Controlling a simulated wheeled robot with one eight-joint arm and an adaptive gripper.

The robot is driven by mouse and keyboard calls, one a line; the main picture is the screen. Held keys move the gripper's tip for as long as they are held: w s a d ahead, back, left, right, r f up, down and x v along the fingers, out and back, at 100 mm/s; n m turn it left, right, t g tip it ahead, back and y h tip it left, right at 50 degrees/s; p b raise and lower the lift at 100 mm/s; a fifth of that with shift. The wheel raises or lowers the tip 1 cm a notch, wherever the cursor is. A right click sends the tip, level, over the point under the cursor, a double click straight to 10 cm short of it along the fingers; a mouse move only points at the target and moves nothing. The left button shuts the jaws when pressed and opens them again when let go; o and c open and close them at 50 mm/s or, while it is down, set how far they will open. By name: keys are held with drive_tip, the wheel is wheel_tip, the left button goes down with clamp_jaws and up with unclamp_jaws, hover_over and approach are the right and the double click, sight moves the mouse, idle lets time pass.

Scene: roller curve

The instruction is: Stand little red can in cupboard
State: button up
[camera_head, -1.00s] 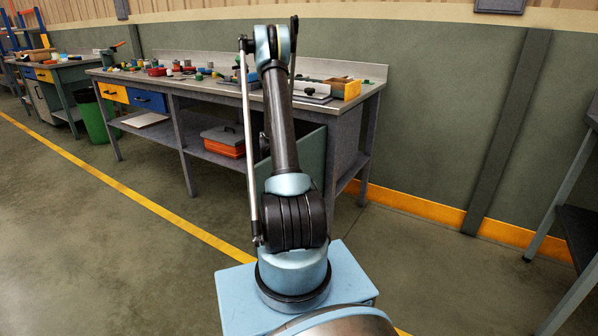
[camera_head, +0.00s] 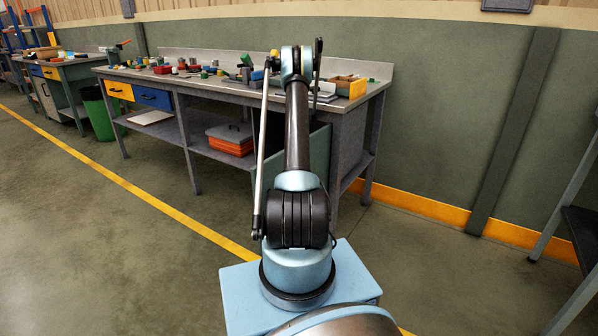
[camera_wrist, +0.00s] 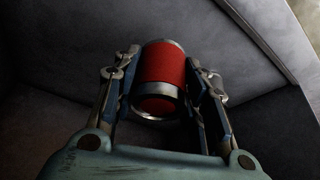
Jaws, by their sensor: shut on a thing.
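The little red can (camera_wrist: 162,68) has silver rims and shows in the wrist view between the fingers of my gripper (camera_wrist: 163,90). My gripper is shut on it, with a finger pressed on each side. The can is held clear in front of dark grey flat surfaces that meet at edges, like an enclosed space; I cannot tell whether it touches any. In the head view my arm reaches over to the bench, and its gripper and the can are hidden. A greenish panel (camera_head: 319,160) under the bench's right part may belong to the cupboard; its inside is hidden.
The grey workbench (camera_head: 230,88) carries many small items and an open wooden box (camera_head: 350,86). A red toolbox (camera_head: 230,145) sits on its lower shelf. Another bench leg stands at far right. The floor at left is clear.

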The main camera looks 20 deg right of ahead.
drive_tip(key=shift+w+f, duration=0.1)
drive_tip(key=shift+f, duration=2.95)
drive_tip(key=o, duration=1.3)
drive_tip(key=shift+f, duration=0.1)
drive_tip(key=shift+c, duration=0.2)
drive_tip(key=v, duration=0.7)
drive_tip(key=shift+r, duration=0.35)
drive_tip(key=shift+a, duration=0.1)
